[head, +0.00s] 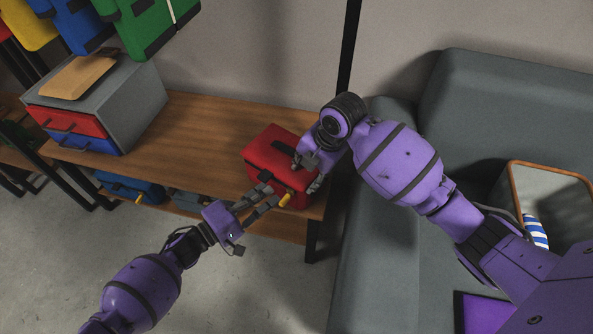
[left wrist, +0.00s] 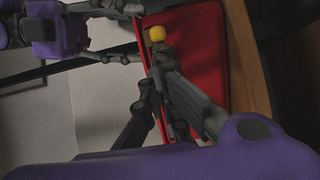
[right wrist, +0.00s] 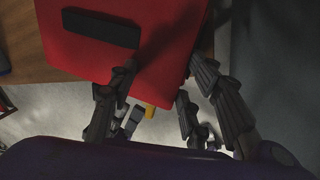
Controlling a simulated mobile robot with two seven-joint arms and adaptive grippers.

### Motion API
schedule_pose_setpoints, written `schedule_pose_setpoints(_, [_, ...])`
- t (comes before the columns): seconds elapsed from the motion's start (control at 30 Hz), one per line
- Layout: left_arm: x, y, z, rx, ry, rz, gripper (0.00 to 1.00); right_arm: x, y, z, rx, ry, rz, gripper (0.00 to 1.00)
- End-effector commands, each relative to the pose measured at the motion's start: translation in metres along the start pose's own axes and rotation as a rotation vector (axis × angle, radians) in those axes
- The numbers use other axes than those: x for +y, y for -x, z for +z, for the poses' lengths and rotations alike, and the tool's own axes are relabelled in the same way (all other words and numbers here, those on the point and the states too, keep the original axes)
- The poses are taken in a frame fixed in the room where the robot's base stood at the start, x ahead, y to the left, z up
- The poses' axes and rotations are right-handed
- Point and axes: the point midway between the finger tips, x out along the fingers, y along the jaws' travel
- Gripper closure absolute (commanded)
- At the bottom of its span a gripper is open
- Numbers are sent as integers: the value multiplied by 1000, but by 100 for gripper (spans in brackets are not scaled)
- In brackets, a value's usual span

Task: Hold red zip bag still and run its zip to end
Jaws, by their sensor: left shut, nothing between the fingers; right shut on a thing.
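The red zip bag (head: 262,148) sits on the wooden bench near its right end. Its yellow zip pull (head: 285,198) is at the front right; it also shows in the left wrist view (left wrist: 157,34) and in the right wrist view (right wrist: 150,111). My right gripper (head: 308,172) is shut on the bag's right end, one finger over the top and one at the side. My left gripper (head: 273,194) is at the bag's front, fingertips close to the zip pull, with nothing held. Whether they touch the pull is unclear. The zip line is mostly hidden.
A grey drawer box (head: 140,95) with red and blue drawers stands on the bench (head: 200,125) at left. A blue bag (head: 130,188) lies on the lower shelf. A grey sofa (head: 385,285) is right of the bench. The bench middle is clear.

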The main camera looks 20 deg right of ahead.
Motion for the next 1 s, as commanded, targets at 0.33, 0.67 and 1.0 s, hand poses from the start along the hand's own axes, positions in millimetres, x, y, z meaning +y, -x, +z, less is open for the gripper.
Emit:
schedule_pose_setpoints(0.33, [-2,0,0,-11,2,0,100,0,-3,-3,7,1,-3,94])
schedule_pose_setpoints(0.67, [-2,41,-37,-2,-1,-3,100,0,-3,-3,7,1,-4,94])
schedule_pose_setpoints(1.0, [0,101,-38,-1,-1,0,100,0,-3,-4,7,2,-4,95])
